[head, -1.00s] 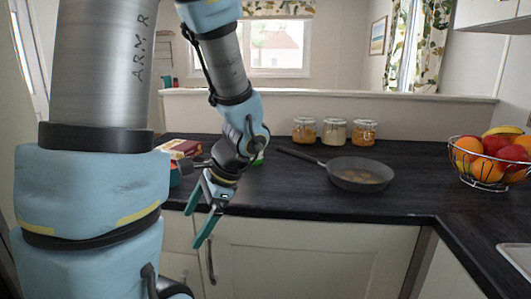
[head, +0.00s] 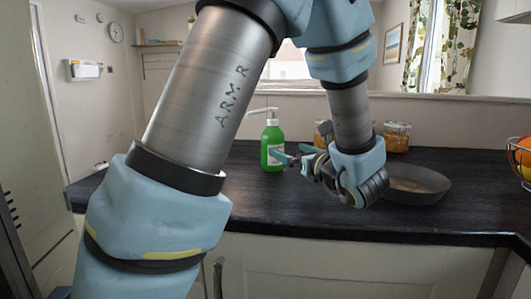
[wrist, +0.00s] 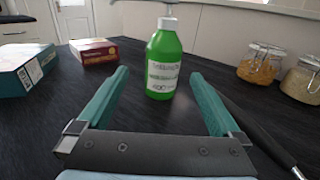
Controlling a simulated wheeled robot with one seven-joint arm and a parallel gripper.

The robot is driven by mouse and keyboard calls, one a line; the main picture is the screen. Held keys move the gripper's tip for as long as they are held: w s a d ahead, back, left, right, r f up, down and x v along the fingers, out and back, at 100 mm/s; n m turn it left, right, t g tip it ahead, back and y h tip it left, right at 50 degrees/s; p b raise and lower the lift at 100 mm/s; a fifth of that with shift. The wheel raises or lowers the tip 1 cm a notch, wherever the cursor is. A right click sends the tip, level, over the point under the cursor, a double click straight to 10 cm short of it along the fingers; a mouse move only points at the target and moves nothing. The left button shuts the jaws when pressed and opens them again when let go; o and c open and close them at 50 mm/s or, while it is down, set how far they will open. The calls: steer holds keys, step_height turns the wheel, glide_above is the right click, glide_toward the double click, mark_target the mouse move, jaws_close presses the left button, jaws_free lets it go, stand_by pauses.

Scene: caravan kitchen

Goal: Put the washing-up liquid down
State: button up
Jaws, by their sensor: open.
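The washing-up liquid (head: 272,147) is a green bottle with a white pump top, standing upright on the dark worktop in the head view. In the wrist view the bottle (wrist: 163,62) stands just beyond the fingertips, roughly centred between them, with its label facing me and its pump cut off by the top edge. My gripper (head: 279,154) is open, its teal fingers pointing left toward the bottle. In the wrist view my gripper (wrist: 158,78) has nothing between its fingers, and I see no clear contact with the bottle.
Two boxes, a teal one (wrist: 22,68) and a red one (wrist: 93,50), lie left of the bottle. Glass jars (wrist: 262,62) stand at the right. A frying pan (head: 416,184) lies right of my gripper, and a fruit basket (head: 522,160) stands at the far right.

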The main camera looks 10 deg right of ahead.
mark_target(277, 142)
steer(key=p+x, duration=0.1)
steer(key=x, duration=0.5)
steer(key=shift+w+d+r, duration=0.15)
steer(key=shift+w, duration=0.05)
steer(key=shift+p+x, duration=0.8)
steer(key=shift+x, duration=2.1)
steer(key=shift+d, duration=0.2)
steer(key=shift+c, duration=0.2)
steer(key=shift+r, duration=0.1)
jaws_close()
